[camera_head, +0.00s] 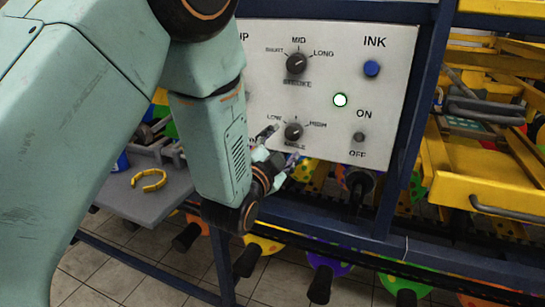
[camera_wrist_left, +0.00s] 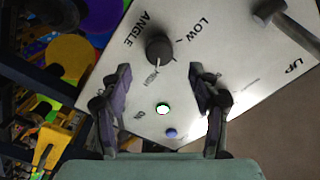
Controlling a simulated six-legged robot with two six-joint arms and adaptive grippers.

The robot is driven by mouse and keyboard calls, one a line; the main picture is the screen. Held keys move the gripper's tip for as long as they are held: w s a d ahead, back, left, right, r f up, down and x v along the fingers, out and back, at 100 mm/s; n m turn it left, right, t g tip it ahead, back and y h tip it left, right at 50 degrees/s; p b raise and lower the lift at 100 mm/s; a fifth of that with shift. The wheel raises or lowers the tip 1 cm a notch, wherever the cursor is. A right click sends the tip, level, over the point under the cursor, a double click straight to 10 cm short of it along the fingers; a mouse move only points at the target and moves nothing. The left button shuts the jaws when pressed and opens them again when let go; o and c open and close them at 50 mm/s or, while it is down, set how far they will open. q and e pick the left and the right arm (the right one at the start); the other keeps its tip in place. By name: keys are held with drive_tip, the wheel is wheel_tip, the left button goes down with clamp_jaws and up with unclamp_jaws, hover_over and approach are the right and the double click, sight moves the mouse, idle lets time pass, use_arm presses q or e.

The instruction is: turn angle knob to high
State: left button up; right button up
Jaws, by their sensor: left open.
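The dark round angle knob (camera_head: 294,131) is on a pale control panel (camera_head: 335,60), between the LOW and HIGH labels and above the ANGLE label. It also shows in the left wrist view (camera_wrist_left: 159,47), where its white pointer line lies toward the small HIGH label. My left gripper (camera_head: 281,146) is open and empty, just below and left of the knob in the head view. In the left wrist view its two fingers (camera_wrist_left: 160,74) stand apart, and the knob shows beyond the gap between their tips. I see no clear contact. My right gripper is in neither view.
The panel also bears a SHORT-MID-LONG knob (camera_head: 296,63), a blue INK button (camera_head: 371,68), a lit round lamp (camera_head: 340,100) and an ON/OFF switch (camera_head: 359,137). A dark blue frame post (camera_head: 415,120) stands right of the panel.

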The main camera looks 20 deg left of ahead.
use_arm(q)
drive_tip(key=s, duration=0.6)
drive_tip(key=shift+a, duration=0.1)
drive_tip(key=shift+w+f, duration=0.1)
drive_tip(key=shift+w, duration=0.05)
drive_tip(key=s+a+f+n+g+b, duration=0.15)
drive_tip(key=s+f+n+g, duration=0.3)
drive_tip(key=f, duration=0.75)
drive_tip(key=s+a+f+n+g+b, duration=0.1)
drive_tip(key=s+f+n+g+b, duration=0.3)
drive_tip(key=f, duration=0.9)
drive_tip(key=s+f+n+g+b, duration=0.1)
drive_tip(key=s+f+g+b, duration=0.2)
drive_tip(key=s+f, duration=0.8)
drive_tip(key=s+f+n+g+b, duration=0.1)
drive_tip(key=s+f+g+b, duration=0.2)
drive_tip(key=s+f+g, duration=0.3)
drive_tip(key=s+f, duration=0.5)
drive_tip(key=s, duration=0.5)
drive_tip(key=shift+s+a+f+y, duration=0.3)
drive_tip(key=shift+a+f, duration=0.05)
drive_tip(key=shift+g, duration=0.25)
